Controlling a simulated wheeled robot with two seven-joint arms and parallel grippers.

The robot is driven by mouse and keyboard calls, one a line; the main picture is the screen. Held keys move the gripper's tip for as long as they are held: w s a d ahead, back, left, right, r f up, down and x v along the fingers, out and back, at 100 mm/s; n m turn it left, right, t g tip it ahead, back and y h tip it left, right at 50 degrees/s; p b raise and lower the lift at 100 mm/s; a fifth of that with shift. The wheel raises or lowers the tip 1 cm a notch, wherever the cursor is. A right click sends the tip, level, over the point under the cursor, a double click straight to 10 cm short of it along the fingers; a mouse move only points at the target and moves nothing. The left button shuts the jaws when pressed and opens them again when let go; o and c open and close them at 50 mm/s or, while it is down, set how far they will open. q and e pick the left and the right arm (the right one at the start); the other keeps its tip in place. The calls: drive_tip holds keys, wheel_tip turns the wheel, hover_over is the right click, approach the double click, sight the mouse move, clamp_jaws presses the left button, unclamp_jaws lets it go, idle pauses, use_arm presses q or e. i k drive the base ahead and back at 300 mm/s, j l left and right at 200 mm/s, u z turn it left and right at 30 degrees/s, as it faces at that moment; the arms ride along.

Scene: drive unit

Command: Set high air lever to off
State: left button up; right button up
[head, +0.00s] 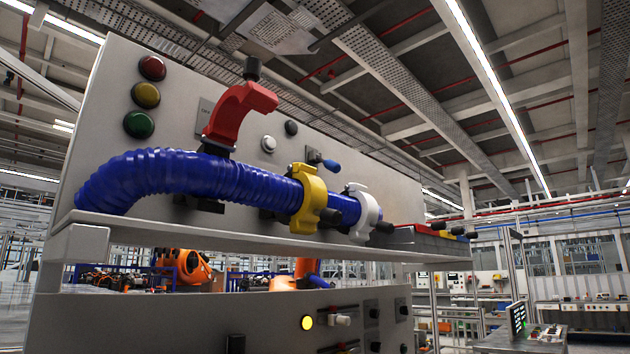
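A grey control panel (355,158) rises above a ledge (200,240). On it is a small lever with a blue handle (331,165), tilted to the right, just above and behind the hose couplings. No label for it is readable, so I cannot tell for sure that it is the high air lever. A red curved part (238,115) with a black knob stands up at the panel behind the hose. Neither of my grippers is in view.
A blue corrugated hose (170,178) runs along the ledge, with a yellow clamp (309,199) and a white clamp (362,213) around it. Red, yellow and green lamps (145,95) sit at upper left. A lower panel (270,318) has a lit yellow light (307,323) and knobs.

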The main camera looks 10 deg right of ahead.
sight(335, 167)
drive_tip(key=i+l+u, duration=0.25)
drive_tip(key=l, duration=0.25)
drive_tip(key=i+l+u, duration=0.2)
drive_tip(key=l, duration=0.3)
drive_tip(key=i+l+u, duration=0.1)
drive_tip(key=l+u, duration=0.15)
drive_tip(key=l, duration=0.25)
drive_tip(key=l+u, duration=0.2)
drive_tip(key=l, duration=0.35)
drive_tip(key=i+l+u, duration=0.1)
drive_tip(key=l+u, duration=0.15)
drive_tip(key=l, duration=0.35)
